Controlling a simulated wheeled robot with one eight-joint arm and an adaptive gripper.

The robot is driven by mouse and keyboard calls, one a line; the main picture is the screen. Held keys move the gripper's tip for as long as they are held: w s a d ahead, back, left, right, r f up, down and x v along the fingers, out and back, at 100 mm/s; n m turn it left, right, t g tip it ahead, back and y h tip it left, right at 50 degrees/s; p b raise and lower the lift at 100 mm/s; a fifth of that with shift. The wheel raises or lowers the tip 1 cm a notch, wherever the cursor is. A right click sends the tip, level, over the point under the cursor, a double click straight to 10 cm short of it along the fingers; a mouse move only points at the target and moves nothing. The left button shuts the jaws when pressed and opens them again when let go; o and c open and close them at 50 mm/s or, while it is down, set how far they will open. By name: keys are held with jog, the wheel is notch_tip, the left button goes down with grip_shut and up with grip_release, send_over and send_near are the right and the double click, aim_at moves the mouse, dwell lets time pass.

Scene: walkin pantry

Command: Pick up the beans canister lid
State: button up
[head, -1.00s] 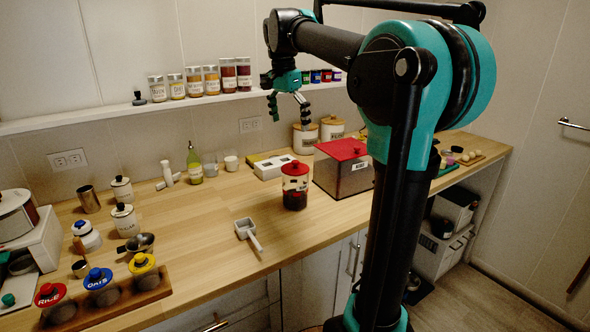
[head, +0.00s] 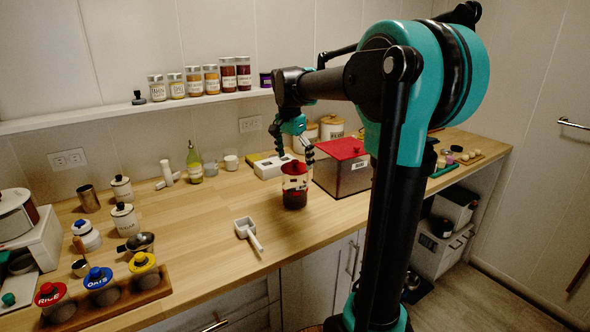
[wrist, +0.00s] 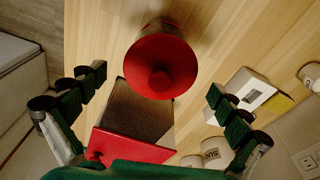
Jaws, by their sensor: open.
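The beans canister (head: 294,194) stands upright on the wooden counter, clear with dark red contents. Its red lid (head: 294,167) with a round knob sits on top. In the wrist view the red lid (wrist: 160,66) is seen from above, with the knob near its middle. My gripper (head: 294,153) is open and empty, just above the lid, with its fingers pointing down. In the wrist view its two fingers (wrist: 160,88) are spread wide on either side of the lid, apart from it.
A metal box with a red top (head: 341,149) stands close right of the canister. A white scoop (head: 248,233) lies in front left. A white box (head: 271,166) and white canisters (head: 331,127) stand behind.

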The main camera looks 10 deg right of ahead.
jog(key=shift+f, duration=0.1)
jog(key=shift+c, duration=0.2)
jog(key=c, duration=1.5)
jog(key=shift+c, duration=0.2)
